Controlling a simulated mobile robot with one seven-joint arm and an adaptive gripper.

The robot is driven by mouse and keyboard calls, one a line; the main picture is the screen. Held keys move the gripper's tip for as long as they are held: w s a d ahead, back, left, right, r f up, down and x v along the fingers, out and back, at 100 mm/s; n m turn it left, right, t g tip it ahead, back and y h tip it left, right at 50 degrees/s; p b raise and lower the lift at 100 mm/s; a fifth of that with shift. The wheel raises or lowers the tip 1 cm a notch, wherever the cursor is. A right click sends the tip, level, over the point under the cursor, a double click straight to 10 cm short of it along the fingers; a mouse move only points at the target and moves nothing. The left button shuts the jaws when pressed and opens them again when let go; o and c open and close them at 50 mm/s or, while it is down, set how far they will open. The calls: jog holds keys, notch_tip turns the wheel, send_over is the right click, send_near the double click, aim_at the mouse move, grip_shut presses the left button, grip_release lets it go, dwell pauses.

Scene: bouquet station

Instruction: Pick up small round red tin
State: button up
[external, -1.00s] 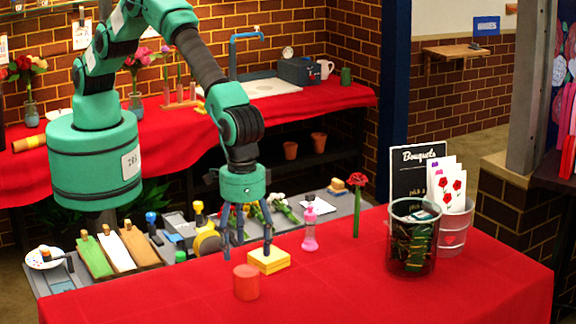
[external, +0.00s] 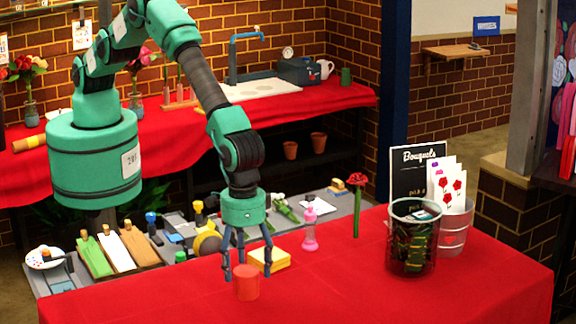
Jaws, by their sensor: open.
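The small round red tin (external: 246,284) stands upright on the red-covered table (external: 400,297), near its front left part. My gripper (external: 247,274) points straight down with its fingers spread, right at the tin's top. One finger is to the left of the tin and one to its right. I cannot tell whether any finger touches the tin. The gripper is open and holds nothing.
A yellow block (external: 277,259) lies just behind the tin, close to the right finger. A pink bottle (external: 310,232), a red rose (external: 357,195) and a dark wire bin (external: 412,240) stand farther right. The table front is clear.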

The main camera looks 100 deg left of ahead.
aim_at(246, 271)
jog(key=shift+f+p, duration=0.35)
jog(key=shift+f, duration=1.95)
jog(key=shift+c, duration=0.6)
jog(key=c, duration=1.2)
